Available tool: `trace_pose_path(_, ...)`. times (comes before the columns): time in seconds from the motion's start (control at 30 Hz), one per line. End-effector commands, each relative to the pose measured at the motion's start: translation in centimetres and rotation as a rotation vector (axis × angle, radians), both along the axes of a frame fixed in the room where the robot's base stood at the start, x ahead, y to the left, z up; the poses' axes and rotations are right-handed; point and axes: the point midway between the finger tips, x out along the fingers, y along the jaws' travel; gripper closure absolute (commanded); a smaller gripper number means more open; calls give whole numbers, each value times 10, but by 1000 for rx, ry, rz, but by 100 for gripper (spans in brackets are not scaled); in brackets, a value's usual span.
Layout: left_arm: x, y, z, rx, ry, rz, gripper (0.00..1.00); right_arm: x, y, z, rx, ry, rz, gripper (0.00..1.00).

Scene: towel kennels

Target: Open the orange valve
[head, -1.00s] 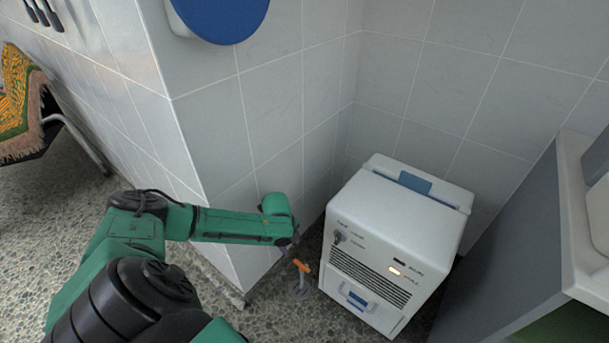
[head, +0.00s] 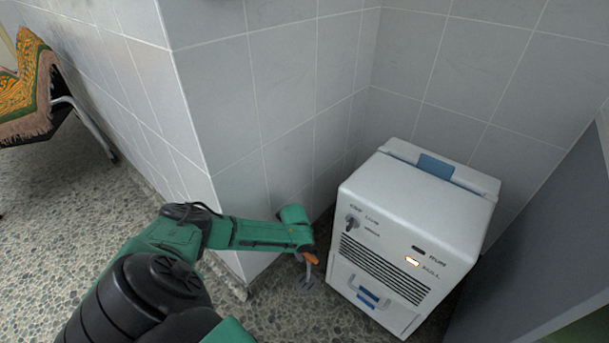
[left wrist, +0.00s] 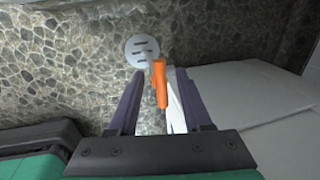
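The orange valve handle (head: 311,258) is low by the tiled wall corner, left of the white machine, partly hidden by my left gripper. In the left wrist view the orange handle (left wrist: 161,86) lies between my two dark fingers. My left gripper (left wrist: 160,74) is open, with gaps visible beside the handle; I cannot tell whether either finger touches it. In the head view my left gripper (head: 303,253) is right at the handle. My right gripper is not in view.
A round slotted grey drain (left wrist: 143,50) is on the pebbled floor beside the valve. The white machine (head: 410,220) stands close on the right. The tiled wall corner (head: 235,190) rises behind my left forearm. A bench with a patterned towel (head: 30,95) is at far left.

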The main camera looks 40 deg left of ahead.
Motion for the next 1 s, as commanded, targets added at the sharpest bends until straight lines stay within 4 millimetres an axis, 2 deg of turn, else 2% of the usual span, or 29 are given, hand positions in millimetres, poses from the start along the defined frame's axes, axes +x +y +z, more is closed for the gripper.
trace_pose_path(0.03, 0, 0, 0, 0, 0, 0, 66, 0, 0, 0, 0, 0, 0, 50)
trace_pose_path(0.1, 0, 0, 0, 0, 0, 0, 93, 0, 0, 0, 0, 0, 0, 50)
trace_pose_path(0.13, 0, 0, 0, 0, 0, 0, 100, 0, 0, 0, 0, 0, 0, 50)
trace_pose_path(0.57, -1, -1, 2, -1, 2, 41, 100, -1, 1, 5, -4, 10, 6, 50)
trace_pose_path(0.77, -3, -2, 3, 0, 2, 141, 100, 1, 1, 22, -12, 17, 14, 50)
trace_pose_path(1.0, -6, -4, 4, -1, 3, 339, 100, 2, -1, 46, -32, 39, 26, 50)
